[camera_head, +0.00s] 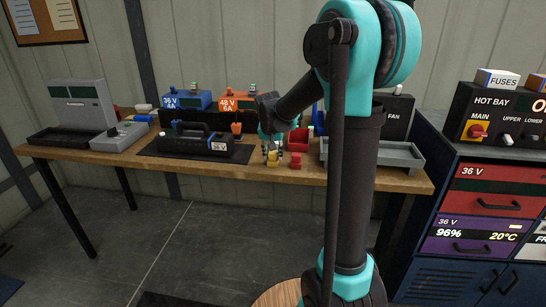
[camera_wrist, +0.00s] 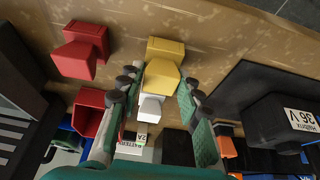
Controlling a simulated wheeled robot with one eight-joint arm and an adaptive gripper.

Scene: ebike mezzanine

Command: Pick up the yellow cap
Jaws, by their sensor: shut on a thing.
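The yellow cap (camera_wrist: 166,50) is a blocky piece with a wider flange, near the top middle of the wrist view. My gripper (camera_wrist: 159,82) has its two green-padded fingers on either side of the cap's narrower part and is shut on it. In the head view my gripper (camera_head: 271,149) points down near the table's front edge, with the yellow cap (camera_head: 272,158) at its tips. I cannot tell whether the cap still touches the table. A similar red cap (camera_wrist: 80,52) stands beside it, apart from the fingers; it also shows in the head view (camera_head: 296,163).
A red bin (camera_head: 298,141) sits just behind the caps on the wooden table (camera_head: 330,181). A black battery case (camera_head: 196,139) lies on a dark mat to the left. A grey tray (camera_head: 400,155) is to the right. A white piece (camera_wrist: 150,108) shows between my fingers.

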